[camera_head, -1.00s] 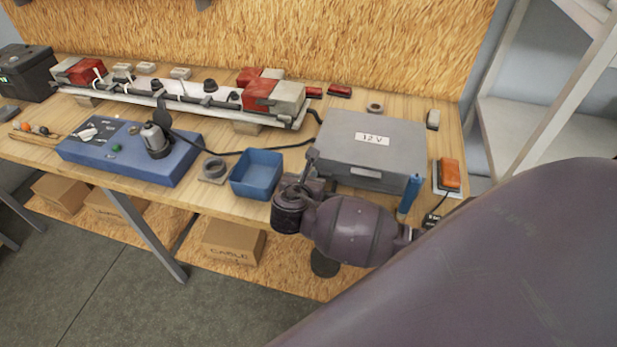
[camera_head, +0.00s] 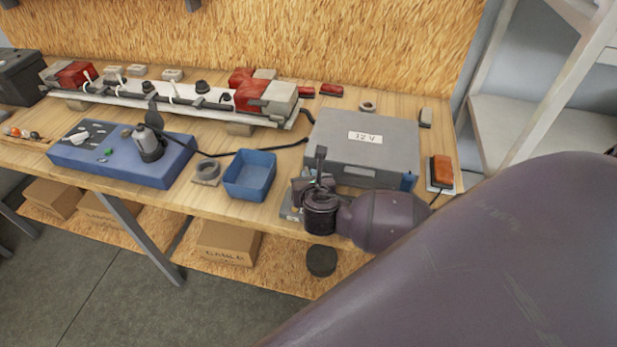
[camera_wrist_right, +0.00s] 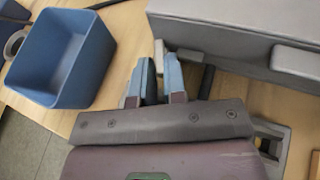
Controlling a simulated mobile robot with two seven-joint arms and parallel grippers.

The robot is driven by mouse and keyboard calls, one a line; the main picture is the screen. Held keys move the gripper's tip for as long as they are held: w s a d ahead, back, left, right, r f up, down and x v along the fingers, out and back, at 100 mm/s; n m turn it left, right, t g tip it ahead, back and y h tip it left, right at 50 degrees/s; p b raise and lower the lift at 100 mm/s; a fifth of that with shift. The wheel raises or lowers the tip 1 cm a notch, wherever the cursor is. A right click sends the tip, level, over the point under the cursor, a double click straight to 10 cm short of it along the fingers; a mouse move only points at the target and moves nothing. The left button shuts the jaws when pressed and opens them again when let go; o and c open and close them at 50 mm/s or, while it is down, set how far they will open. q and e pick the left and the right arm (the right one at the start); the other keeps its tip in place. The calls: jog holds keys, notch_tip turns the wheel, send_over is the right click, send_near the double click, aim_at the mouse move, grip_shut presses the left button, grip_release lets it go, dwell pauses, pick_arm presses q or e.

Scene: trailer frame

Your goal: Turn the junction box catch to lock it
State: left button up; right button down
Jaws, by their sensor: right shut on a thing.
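The grey junction box (camera_head: 365,140), labelled "12 V", lies with its lid down on the right part of the workbench. My right gripper (camera_head: 312,183) is at its front left corner, beside a dark upright piece (camera_head: 320,160). In the right wrist view, my gripper's blue-grey fingers (camera_wrist_right: 157,80) are close together beside the box's side wall (camera_wrist_right: 200,45). They are shut on a small pale piece (camera_wrist_right: 158,54), which seems to be the catch. Its turn angle is mostly hidden by the fingers. My left gripper is not in view.
A blue open bin (camera_head: 250,174) stands just left of my right gripper. A grey ring part (camera_head: 206,171) and a blue control unit (camera_head: 122,152) lie further left. An orange-topped switch (camera_head: 442,170) is right of the box. A long rail with red and grey blocks (camera_head: 190,100) runs behind.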

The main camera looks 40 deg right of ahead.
jog(key=c, duration=1.2)
grip_release()
jog(key=shift+s, duration=0.1)
jog(key=v, duration=1)
jog(key=shift+s+a+r, duration=0.15)
jog(key=shift+s+a, duration=0.05)
jog(key=shift+s, duration=0.1)
